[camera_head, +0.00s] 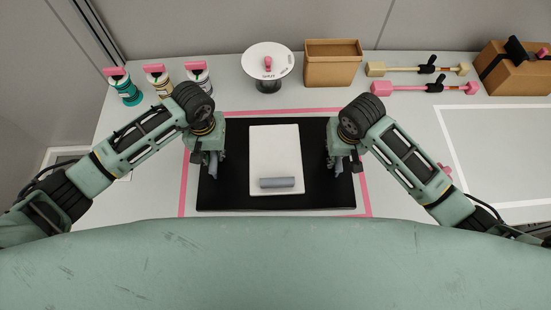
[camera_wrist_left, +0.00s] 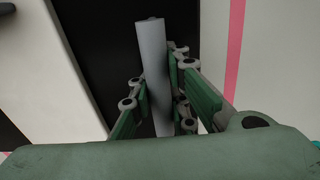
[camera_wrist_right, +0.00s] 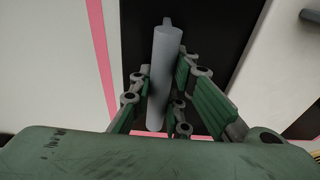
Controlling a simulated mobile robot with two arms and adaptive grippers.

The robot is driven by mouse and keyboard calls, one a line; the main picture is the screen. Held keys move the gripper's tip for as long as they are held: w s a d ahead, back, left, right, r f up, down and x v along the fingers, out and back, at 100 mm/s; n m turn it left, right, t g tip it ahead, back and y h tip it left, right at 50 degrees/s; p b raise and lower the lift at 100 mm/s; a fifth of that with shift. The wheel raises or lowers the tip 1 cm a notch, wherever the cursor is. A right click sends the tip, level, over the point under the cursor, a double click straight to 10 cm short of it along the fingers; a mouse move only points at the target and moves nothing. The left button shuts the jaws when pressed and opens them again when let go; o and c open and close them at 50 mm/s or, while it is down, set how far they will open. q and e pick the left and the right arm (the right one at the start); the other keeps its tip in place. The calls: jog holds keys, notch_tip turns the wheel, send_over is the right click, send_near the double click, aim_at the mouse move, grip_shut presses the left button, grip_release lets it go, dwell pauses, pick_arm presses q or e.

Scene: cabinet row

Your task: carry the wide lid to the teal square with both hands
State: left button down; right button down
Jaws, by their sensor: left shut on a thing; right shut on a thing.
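The wide lid (camera_head: 318,196) is a flat black slab lying on the table inside a pink outline. It has a grey bar handle near each side. My left gripper (camera_head: 213,168) is shut on the left handle, and this grey handle (camera_wrist_left: 150,55) stands between its fingers in the left wrist view. My right gripper (camera_head: 336,166) is shut on the right handle, and that grey handle (camera_wrist_right: 163,75) shows between its fingers in the right wrist view. A white panel (camera_head: 273,150) with a grey cylinder (camera_head: 277,182) is in the lid's middle. I see no teal square.
Three jars (camera_head: 126,90) with pink tops, a round white stand (camera_head: 268,62), an open cardboard box (camera_head: 333,66), two long-handled tools (camera_head: 420,88) and a closed box (camera_head: 515,72) line the back. A white outlined area (camera_head: 500,150) at right looks bare.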

pick_arm(q)
jog(key=shift+w+r, duration=0.1)
jog(key=shift+r, duration=0.1)
pick_arm(e)
jog(key=shift+w+r, duration=0.15)
jog(key=shift+r, duration=0.1)
